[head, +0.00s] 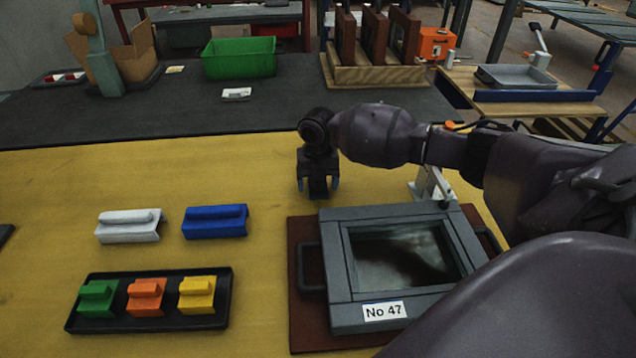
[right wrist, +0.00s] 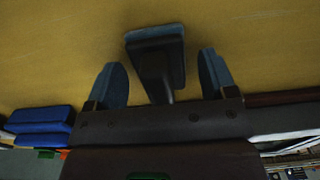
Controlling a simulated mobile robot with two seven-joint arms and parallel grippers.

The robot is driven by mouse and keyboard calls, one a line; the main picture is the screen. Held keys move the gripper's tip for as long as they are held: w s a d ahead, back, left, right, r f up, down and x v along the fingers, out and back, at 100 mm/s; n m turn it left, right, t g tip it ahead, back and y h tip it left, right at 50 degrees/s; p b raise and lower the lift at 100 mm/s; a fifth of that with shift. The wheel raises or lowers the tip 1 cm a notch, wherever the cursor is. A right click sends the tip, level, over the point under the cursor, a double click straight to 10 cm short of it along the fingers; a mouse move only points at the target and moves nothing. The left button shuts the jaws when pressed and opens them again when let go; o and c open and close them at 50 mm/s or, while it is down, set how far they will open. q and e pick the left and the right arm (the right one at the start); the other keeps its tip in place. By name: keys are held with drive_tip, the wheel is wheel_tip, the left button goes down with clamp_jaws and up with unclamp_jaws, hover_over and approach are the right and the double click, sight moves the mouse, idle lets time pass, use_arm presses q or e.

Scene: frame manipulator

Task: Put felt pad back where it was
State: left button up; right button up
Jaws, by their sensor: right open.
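My right gripper (head: 318,187) is above the yellow table top, behind the framed window, with its fingers pointing down. In the right wrist view its two blue-grey fingers (right wrist: 162,82) are spread apart. A dark stemmed piece with a blue-grey flat end (right wrist: 155,45) shows between them; it may be the felt pad, but I cannot tell for sure. It does not fill the gap between the fingers. A grey frame (head: 340,290) with a glass pane and a "No 47" label lies on a brown board (head: 305,330). My left gripper is out of view.
A white block (head: 128,228) and a blue block (head: 215,222) lie left of the frame. A black tray (head: 150,324) holds green, orange and yellow blocks. A white clamp-like fitting (head: 432,187) stands behind the frame. A green bin (head: 240,58) stands farther back. Yellow table (head: 60,180) left is clear.

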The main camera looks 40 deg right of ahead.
wheel_tip(320, 180, up, 12)
drive_tip(key=shift+f+p, duration=0.2)
drive_tip(key=shift+p, duration=0.6)
